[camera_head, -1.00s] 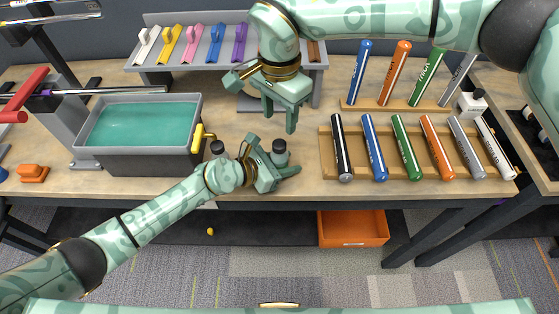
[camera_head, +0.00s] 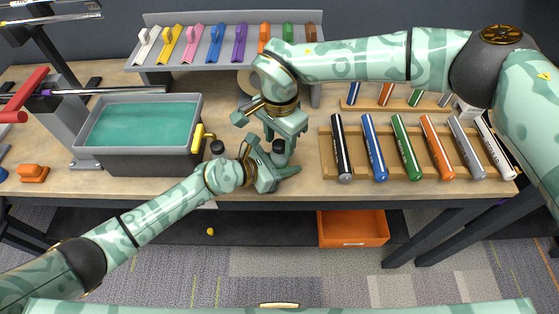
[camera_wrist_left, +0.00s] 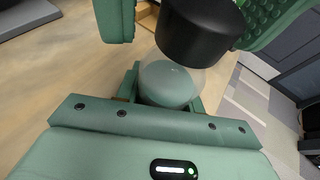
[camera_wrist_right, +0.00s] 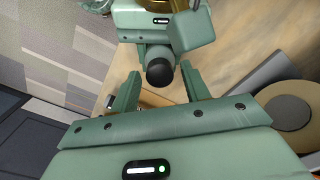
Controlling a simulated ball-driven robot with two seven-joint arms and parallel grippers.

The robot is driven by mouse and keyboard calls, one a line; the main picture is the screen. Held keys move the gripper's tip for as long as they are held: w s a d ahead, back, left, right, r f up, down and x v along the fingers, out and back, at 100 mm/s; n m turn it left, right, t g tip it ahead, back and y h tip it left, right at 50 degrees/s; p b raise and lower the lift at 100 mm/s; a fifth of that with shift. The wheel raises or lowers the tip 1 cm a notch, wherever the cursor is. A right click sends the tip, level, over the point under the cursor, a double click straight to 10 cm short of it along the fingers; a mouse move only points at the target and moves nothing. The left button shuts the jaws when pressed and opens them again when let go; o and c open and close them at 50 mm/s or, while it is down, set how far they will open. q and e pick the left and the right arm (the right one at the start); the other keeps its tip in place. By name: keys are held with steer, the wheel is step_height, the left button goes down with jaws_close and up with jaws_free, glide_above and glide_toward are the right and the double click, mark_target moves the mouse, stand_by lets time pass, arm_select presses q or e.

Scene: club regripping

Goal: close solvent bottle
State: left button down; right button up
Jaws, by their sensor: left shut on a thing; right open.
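The solvent bottle, a clear bottle (camera_wrist_left: 168,85) with a black cap (camera_wrist_left: 200,30), stands at the table's front edge. Its cap also shows in the head view (camera_head: 279,147) and in the right wrist view (camera_wrist_right: 160,72). My left gripper (camera_head: 277,172) is shut on the bottle's body from the front left. My right gripper (camera_head: 281,140) is open just above the cap, pointing down at it. In the right wrist view, its fingers (camera_wrist_right: 160,90) lie on either side of the cap with gaps. I cannot tell how tightly the cap sits.
A wooden rack (camera_head: 327,160) of several grips lies to the right. A round tan disc (camera_wrist_right: 287,112) lies behind the bottle.

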steer(key=shift+c, duration=0.3)
steer(key=c, duration=0.9)
steer(key=m, duration=0.5)
steer(key=shift+c, duration=0.2)
steer(key=m, duration=0.9)
steer(key=shift+m, duration=0.3)
steer(key=m, duration=0.3)
steer(key=o, duration=1.2)
steer(key=shift+c, duration=0.2)
